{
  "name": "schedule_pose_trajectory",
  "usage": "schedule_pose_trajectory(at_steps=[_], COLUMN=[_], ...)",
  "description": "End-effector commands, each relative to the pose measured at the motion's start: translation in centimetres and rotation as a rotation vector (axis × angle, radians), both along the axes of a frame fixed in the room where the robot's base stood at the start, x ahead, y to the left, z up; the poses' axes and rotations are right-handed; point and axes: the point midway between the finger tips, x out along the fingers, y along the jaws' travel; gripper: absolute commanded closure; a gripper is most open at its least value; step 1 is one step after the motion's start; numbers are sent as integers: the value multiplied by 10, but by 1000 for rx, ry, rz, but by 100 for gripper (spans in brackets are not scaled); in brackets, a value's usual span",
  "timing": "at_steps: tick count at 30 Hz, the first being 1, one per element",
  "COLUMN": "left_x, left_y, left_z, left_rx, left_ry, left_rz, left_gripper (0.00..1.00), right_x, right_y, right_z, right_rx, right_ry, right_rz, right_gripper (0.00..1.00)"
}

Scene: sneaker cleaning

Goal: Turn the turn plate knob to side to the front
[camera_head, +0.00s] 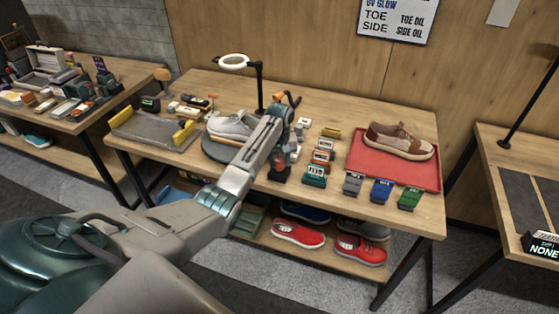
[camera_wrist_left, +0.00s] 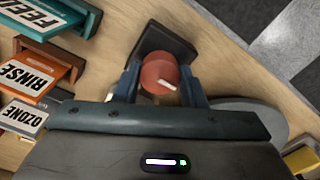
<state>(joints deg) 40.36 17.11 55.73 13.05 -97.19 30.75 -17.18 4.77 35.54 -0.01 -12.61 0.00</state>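The turn plate (camera_head: 214,152) is a round grey disc on the middle table, with a grey-white sneaker (camera_head: 232,124) on it. Its red knob (camera_wrist_left: 158,72) sits on a dark base (camera_wrist_left: 177,42) beside the plate. A short white mark on the knob points to the lower right in the left wrist view. My left gripper (camera_wrist_left: 162,84) has its fingers close on both sides of the knob and appears shut on it. In the head view my arm partly hides the plate, and the knob is small. My right gripper is in neither view.
Labelled blocks, including RINSE (camera_wrist_left: 30,68) and OZONE (camera_wrist_left: 22,117), stand close beside the knob. A red mat (camera_head: 362,160) holds a brown sneaker (camera_head: 398,141). A ring lamp (camera_head: 233,62) stands behind. A grey tray (camera_head: 140,130) lies left. Red shoes (camera_head: 298,233) are on the lower shelf.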

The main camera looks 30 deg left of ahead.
Motion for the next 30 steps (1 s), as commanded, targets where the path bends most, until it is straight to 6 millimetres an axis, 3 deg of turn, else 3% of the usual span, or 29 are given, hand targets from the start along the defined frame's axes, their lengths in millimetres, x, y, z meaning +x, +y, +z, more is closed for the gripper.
schedule_pose_trajectory(at_steps=[2, 14, 30], left_x=[0, 0, 0], left_y=[0, 0, 1], left_z=[0, 2, 4], left_rx=[0, 0, 0], left_ry=[0, 0, 0], left_rz=[0, -67, -517], left_gripper=[85, 85, 85], right_x=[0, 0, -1], right_y=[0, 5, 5], right_z=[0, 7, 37], right_rx=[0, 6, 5], right_ry=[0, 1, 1], right_rz=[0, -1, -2], right_gripper=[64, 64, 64])
